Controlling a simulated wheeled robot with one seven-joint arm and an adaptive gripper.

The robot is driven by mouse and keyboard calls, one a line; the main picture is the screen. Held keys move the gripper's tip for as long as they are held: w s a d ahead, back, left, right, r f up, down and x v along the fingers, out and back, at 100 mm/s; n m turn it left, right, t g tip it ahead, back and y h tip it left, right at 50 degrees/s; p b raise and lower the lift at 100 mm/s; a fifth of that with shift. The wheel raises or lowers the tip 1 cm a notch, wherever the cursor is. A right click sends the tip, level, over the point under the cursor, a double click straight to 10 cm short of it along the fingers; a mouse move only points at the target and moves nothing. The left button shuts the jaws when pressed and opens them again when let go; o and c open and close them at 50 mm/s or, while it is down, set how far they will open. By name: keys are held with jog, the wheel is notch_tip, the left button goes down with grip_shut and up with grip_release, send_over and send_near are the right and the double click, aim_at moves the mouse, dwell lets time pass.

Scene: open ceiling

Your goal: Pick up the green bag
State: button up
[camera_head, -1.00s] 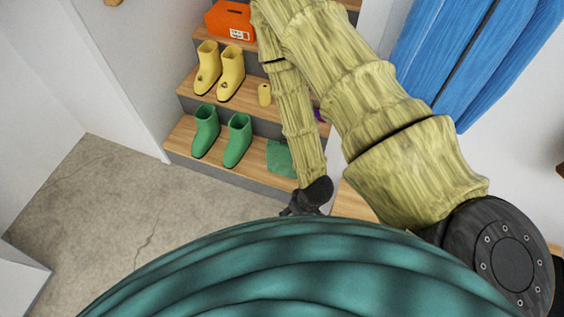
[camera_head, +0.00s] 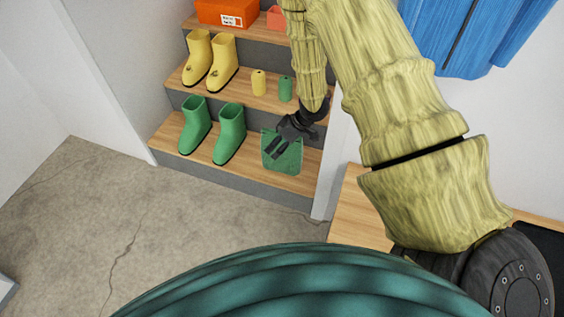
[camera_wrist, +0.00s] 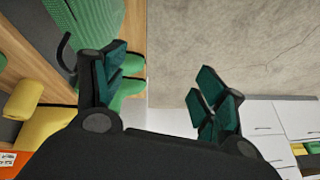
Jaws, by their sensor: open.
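The green bag (camera_head: 287,162) stands upright on the lowest wooden step in the head view, right of the green boots. My gripper (camera_head: 277,149) is in front of its upper part there, hiding some of its top; I cannot tell whether they touch. In the wrist view, a green textured surface, likely the bag (camera_wrist: 92,22), is at the upper left, beside the left finger and not between the fingers. My gripper (camera_wrist: 160,76) is open there, with bare floor showing between the fingers.
Green boots (camera_head: 229,134) stand left of the bag on the same step. Yellow boots (camera_head: 221,63), a yellow can (camera_head: 258,82) and a green can (camera_head: 285,88) stand one step up. An orange box (camera_head: 226,13) is higher. A white wall edge is right of the bag. The concrete floor (camera_head: 90,200) is clear.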

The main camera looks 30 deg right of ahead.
jog(key=w+d+n+b, duration=0.1)
jog(key=w+d+b, duration=0.1)
jog(key=d+b, duration=0.1)
jog(key=w+d+f+b, duration=0.1)
jog(key=w+d+b, duration=0.1)
jog(key=d, duration=0.1)
jog(key=w+d+f+n+h+b, duration=0.1)
jog(key=w+d+b, duration=0.2)
jog(key=shift+n+b, duration=0.3)
jog(key=shift+w+d+b, duration=0.25)
jog(key=shift+d+b, duration=0.15)
jog(key=shift+d, duration=0.2)
jog(key=b+x, duration=0.4)
jog(key=x, duration=0.6)
jog(key=shift+f, duration=0.35)
jog(key=shift+r, duration=0.1)
grip_shut()
